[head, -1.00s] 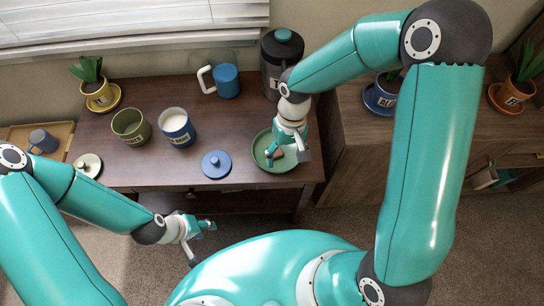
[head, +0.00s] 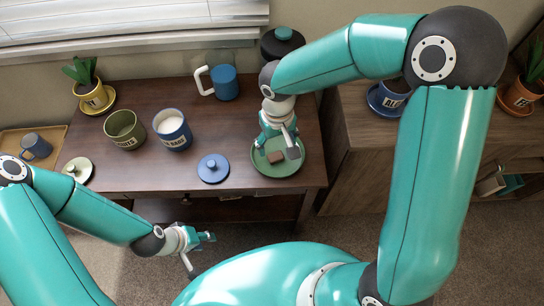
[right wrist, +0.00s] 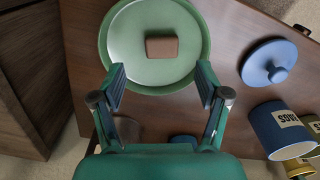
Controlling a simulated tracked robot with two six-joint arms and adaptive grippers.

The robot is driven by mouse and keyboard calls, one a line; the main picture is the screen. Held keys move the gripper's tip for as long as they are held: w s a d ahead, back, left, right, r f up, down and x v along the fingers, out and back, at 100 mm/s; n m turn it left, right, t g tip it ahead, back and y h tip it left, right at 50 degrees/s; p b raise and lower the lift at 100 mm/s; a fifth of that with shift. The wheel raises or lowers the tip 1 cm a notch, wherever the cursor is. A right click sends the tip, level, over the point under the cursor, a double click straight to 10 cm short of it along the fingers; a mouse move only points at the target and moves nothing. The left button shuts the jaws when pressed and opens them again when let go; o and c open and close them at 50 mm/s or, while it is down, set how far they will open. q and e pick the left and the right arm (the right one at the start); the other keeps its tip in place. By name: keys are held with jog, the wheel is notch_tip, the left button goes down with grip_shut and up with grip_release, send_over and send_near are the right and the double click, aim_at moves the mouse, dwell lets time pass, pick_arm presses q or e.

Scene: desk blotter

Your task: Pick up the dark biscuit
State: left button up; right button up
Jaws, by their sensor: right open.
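The dark biscuit (head: 276,157) is a small brown block lying on a round green plate (head: 268,171). In the right wrist view the biscuit (right wrist: 162,48) lies near the middle of the plate (right wrist: 122,38). My right gripper (head: 277,147) is over the plate, open and empty. In the right wrist view its fingertips (right wrist: 160,82) are spread wide at the plate's near edge, with the biscuit beyond them and roughly centred between them. My left gripper (head: 200,252) is open and empty, off the desk's front edge.
A blue lid (head: 213,168) lies left of the plate. A dark jar (head: 283,45) stands behind my right arm. Bare desk lies between lid and mug.

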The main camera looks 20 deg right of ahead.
aim_at(275, 155)
jog(key=shift+w+a+f, duration=0.1)
jog(key=shift+f, duration=2.65)
jog(key=c, duration=0.9)
